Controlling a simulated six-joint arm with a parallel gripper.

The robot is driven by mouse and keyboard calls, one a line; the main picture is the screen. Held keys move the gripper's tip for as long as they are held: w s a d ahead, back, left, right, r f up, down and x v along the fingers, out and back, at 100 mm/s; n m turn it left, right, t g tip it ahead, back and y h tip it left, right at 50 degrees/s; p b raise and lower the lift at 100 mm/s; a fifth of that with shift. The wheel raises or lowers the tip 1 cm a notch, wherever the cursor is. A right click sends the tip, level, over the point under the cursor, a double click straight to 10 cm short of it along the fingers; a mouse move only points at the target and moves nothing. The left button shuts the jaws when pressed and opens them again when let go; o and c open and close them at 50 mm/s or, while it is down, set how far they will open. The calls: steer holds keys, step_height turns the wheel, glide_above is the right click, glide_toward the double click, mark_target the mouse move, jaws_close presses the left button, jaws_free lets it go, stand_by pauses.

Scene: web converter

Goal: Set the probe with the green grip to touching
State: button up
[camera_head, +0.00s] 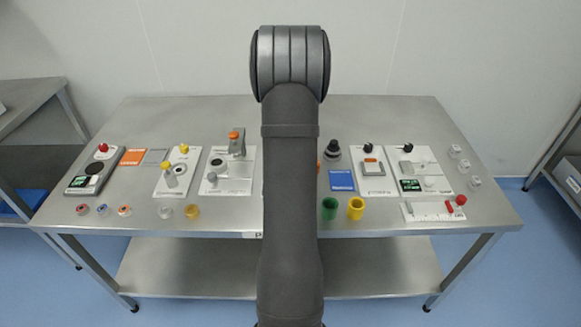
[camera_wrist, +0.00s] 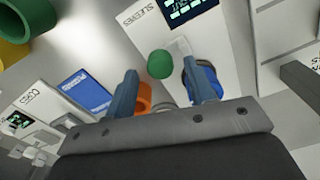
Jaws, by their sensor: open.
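The green round grip (camera_wrist: 160,64) shows in the wrist view on a white panel (camera_wrist: 150,36) marked SLEEVES, which has a dark display with green characters (camera_wrist: 190,8). A pale piece (camera_wrist: 181,46) lies just right of the grip; whether the probe touches anything cannot be told. My gripper (camera_wrist: 160,70) is open, one finger on each side of the green grip, with gaps visible. A blue round part (camera_wrist: 213,82) is partly behind the right finger, and an orange ring (camera_wrist: 145,96) is partly behind the left. In the head view my arm hides this panel.
A green cup (camera_head: 329,209) and a yellow cup (camera_head: 356,209) stand near the front edge. A blue card (camera_head: 342,181) lies behind them. Several panels with knobs fill both sides of the steel table (camera_head: 235,212). A red-knobbed device (camera_head: 82,180) is at far left.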

steer(key=shift+f, duration=0.6)
jaws_close()
steer(key=shift+w, duration=1.25)
steer(key=shift+r, duration=0.1)
jaws_free()
steer(key=shift+w, duration=0.1)
